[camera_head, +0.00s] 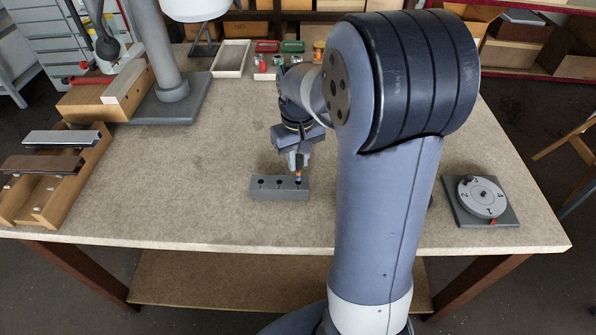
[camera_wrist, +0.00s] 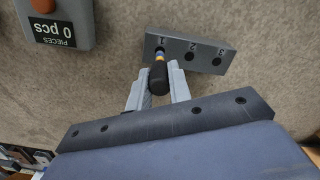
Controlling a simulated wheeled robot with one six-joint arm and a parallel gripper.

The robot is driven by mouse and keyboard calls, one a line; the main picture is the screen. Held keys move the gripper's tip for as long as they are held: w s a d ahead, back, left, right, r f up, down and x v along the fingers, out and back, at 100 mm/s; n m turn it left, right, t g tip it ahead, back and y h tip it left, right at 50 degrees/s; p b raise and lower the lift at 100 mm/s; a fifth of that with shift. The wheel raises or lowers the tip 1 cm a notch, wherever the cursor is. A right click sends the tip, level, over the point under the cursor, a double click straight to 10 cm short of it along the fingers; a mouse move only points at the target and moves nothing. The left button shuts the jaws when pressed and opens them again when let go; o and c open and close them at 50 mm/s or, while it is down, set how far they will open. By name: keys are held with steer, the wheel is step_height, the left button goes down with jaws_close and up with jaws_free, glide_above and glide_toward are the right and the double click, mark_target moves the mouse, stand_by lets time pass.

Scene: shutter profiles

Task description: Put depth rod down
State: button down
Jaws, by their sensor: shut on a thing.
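The depth rod (camera_wrist: 158,74) has a black handle with orange and blue bands toward its tip. My gripper (camera_wrist: 160,84) is shut around the handle; in the head view my gripper (camera_head: 297,165) holds the rod (camera_head: 298,178) roughly upright. The rod's lower end is at the hole marked 1 of a grey block (camera_head: 266,192), the rightmost hole in the head view. In the wrist view the block (camera_wrist: 176,60) shows holes 1, 2 and 3. Holes 2 and 3 look empty. How deep the tip sits in the hole cannot be told.
A grey piece counter (camera_wrist: 58,8) reading 0 pcs lies beside the block. A numbered dial (camera_head: 482,197) is at the right, a wooden rack with profiles (camera_head: 60,165) at the left. A white tray (camera_head: 231,59) stands at the back. The tabletop left of the block is clear.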

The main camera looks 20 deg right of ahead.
mark_target(298, 170)
steer(key=shift+f, duration=2)
steer(key=shift+f, duration=0.15)
steer(key=c, duration=1.3)
jaws_free()
step_height(298, 170, up, 12)
steer(key=shift+r, duration=0.2)
